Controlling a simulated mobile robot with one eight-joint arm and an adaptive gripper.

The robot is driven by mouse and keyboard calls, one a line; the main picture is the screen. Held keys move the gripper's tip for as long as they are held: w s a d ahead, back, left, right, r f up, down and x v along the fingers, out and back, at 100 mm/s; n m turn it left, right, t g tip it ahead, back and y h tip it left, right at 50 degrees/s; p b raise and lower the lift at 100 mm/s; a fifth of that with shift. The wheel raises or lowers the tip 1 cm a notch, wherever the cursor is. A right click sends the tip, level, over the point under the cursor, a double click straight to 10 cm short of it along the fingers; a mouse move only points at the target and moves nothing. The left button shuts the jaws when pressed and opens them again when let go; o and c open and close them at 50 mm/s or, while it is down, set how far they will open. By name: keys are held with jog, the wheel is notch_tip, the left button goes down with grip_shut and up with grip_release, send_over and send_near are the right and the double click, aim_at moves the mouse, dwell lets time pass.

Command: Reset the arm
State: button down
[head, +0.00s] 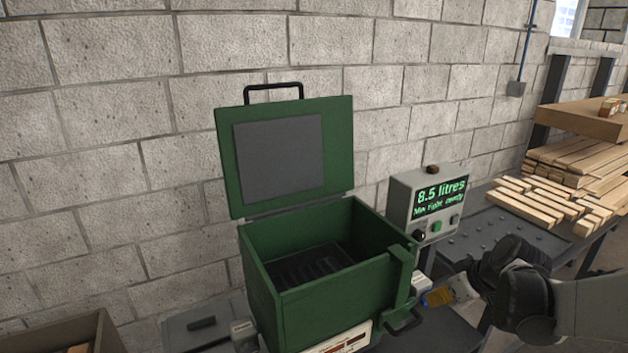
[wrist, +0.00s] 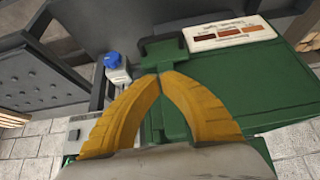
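My gripper (head: 432,298) is at the lower right of the head view, just right of the front right corner of a green box (head: 262,282). Its yellow fingers point left toward the box. In the wrist view the two fingertips (wrist: 160,76) meet, with nothing visible between them. They overlap a green upright part of the box in that picture; I cannot tell whether they touch it. My dark wrist and grey arm come in from the right edge.
The box's lid (head: 340,150) stands open against a block wall. A small blue-capped container (wrist: 113,68) is close to my fingers. A grey display unit (head: 408,205) reads "8.5 litres". Wood planks (head: 540,205) lie on a bench at right. A brown crate (head: 105,330) is at lower left.

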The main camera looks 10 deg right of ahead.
jog(key=s+a+r+m+h+b, duration=0.1)
jog(key=s+a+r+m, duration=0.1)
jog(key=s+a, duration=0.5)
jog(key=s+a+r+m+t+h+b, duration=0.1)
jog(key=s+a+r, duration=0.2)
jog(key=s+a, duration=0.5)
jog(key=shift+s+a+r+m+b, duration=0.15)
jog(key=shift+a+r+m+b, duration=0.2)
jog(key=shift+a, duration=0.25)
jog(key=shift+f, duration=0.1)
dwell(0.9)
